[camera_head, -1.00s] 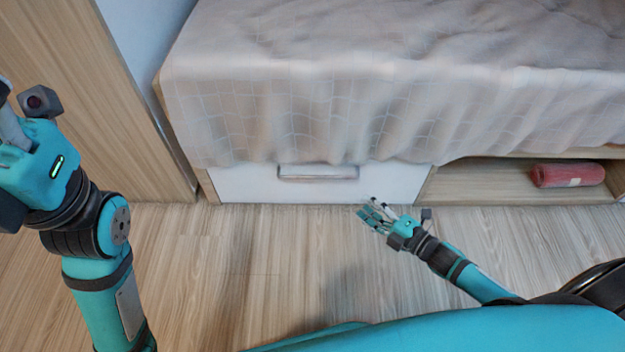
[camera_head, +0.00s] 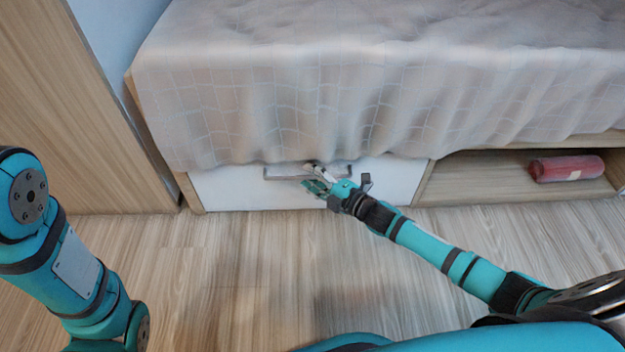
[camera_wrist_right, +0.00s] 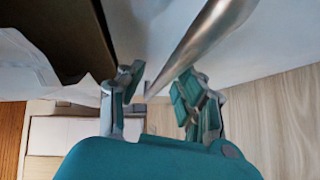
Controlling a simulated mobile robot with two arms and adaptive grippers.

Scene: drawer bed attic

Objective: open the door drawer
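The white drawer (camera_head: 230,192) is set under the bed and looks closed. Its metal bar handle (camera_head: 285,177) runs across the upper part of the drawer front. My right gripper (camera_head: 314,178) is at the right half of the handle, in front of the drawer. In the right wrist view, the two teal-padded fingers of this gripper (camera_wrist_right: 156,90) stand apart, and the handle bar (camera_wrist_right: 195,45) reaches in between them. I see no clear contact of both pads on the bar. My left arm shows at the left, but its gripper is out of the picture.
A bed with a pale checked cover (camera_head: 330,90) hangs over the drawer's top edge. An open shelf (camera_head: 490,185) to the right holds a red roll (camera_head: 567,168). A wooden cabinet (camera_head: 80,120) stands at the left. The wood floor (camera_head: 230,270) in front is clear.

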